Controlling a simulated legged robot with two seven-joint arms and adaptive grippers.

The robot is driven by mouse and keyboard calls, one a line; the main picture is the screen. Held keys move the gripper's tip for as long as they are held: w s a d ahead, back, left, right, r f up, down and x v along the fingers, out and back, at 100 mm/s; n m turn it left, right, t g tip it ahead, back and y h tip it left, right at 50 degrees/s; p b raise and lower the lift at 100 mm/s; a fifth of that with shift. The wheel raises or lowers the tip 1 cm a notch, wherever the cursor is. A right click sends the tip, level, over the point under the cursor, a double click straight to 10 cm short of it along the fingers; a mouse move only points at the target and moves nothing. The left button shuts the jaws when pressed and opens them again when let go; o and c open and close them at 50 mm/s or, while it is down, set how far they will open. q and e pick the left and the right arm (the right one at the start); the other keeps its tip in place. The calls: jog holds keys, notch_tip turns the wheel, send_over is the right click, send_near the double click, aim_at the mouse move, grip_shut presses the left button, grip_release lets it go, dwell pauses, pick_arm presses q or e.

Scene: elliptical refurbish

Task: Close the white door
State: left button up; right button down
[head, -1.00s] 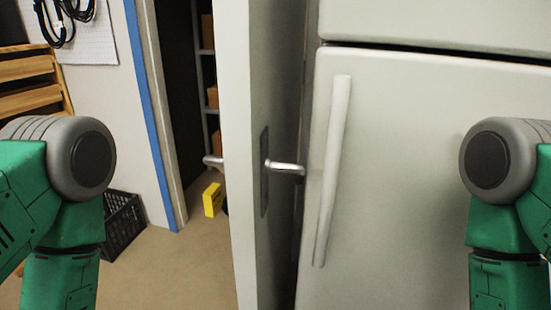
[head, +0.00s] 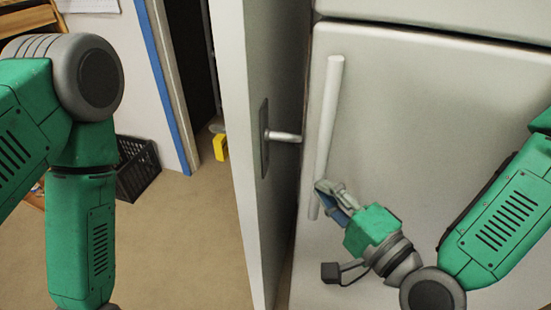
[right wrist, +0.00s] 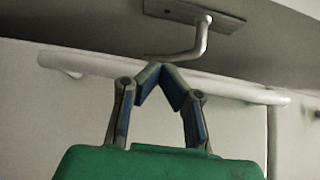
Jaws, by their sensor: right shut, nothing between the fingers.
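The white door (head: 240,110) stands open, its edge towards me, with a dark gap of doorway to its left. Its metal lever handle (head: 283,136) sticks out to the right from a dark plate. My right gripper (head: 328,190) is shut and empty, in front of the refrigerator handle, below and right of the lever. In the right wrist view its fingertips (right wrist: 163,72) meet just below the lever (right wrist: 203,38); I cannot tell whether they touch it. My left arm is at the left, but its gripper is out of view.
A white refrigerator (head: 440,110) with a long vertical handle (head: 329,110) stands close to the right of the door. A black crate (head: 136,168) and a yellow object (head: 220,147) are on the floor at the left.

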aim_at(265, 156)
jog(key=w+a, duration=0.2)
jog(key=a, duration=0.1)
jog(key=w+a, duration=0.2)
jog(key=a, duration=0.1)
jog(key=w+a, duration=0.2)
jog(key=a, duration=0.1)
jog(key=shift+w+a, duration=0.2)
jog(key=shift+d, duration=0.65)
